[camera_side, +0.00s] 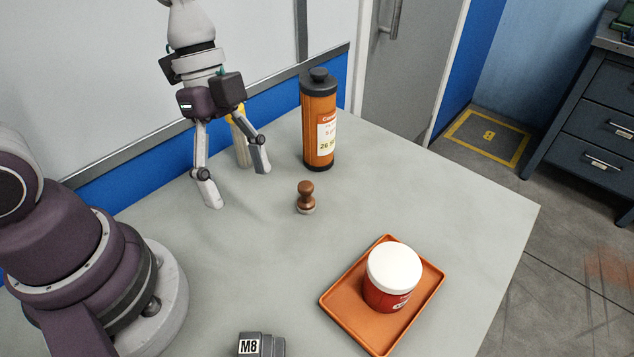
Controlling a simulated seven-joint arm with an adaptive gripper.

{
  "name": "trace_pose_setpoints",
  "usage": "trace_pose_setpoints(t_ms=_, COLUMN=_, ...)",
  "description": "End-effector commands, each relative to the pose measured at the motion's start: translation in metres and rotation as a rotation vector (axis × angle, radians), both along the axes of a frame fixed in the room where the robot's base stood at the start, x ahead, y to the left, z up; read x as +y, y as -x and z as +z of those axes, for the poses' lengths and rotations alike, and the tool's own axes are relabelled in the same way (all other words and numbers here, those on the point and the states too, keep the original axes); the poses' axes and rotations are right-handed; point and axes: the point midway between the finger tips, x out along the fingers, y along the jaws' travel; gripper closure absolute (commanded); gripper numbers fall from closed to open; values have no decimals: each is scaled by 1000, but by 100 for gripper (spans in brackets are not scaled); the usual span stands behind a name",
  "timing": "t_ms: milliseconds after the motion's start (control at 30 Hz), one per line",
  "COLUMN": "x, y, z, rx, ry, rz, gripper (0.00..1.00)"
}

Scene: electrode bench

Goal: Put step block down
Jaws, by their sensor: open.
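A dark grey block with a white "M8" label (262,346), which looks like the step block, sits on the grey table (240,265) at the bottom edge of the view. Its lower part is cut off by the frame. My gripper (238,188) is at the upper left, pointing down with its two fingers spread wide. It is open, with nothing held between the fingers. It is well apart from the block, towards the back of the table.
A yellow-topped item (240,137) stands partly hidden behind my gripper. An orange-brown bottle (312,135) stands near the back edge. A small brown-handled stamp-like object (306,197) stands mid-table. An orange tray (343,317) holds a white-lidded red jar (390,285). The table's left-middle is clear.

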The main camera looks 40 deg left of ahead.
Motion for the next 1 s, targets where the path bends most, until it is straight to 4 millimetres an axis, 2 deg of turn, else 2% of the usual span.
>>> trace_pose_setpoints(t_ms=33, x=10, y=-2, z=14, rx=-52, ry=-56, rz=214, gripper=35)
trace_pose_setpoints(t_ms=100, x=27, y=-2, z=30, rx=-112, ry=-100, rz=555, gripper=35)
trace_pose_setpoints(t_ms=200, x=49, y=1, z=47, rx=-190, ry=-84, rz=979, gripper=35)
trace_pose_setpoints(t_ms=333, x=68, y=7, z=60, rx=-244, ry=-15, rz=1316, gripper=35)
trace_pose_setpoints(t_ms=467, x=74, y=9, z=63, rx=-255, ry=14, rz=1422, gripper=35)
trace_pose_setpoints(t_ms=1000, x=73, y=8, z=63, rx=-254, ry=14, rz=1420, gripper=35)
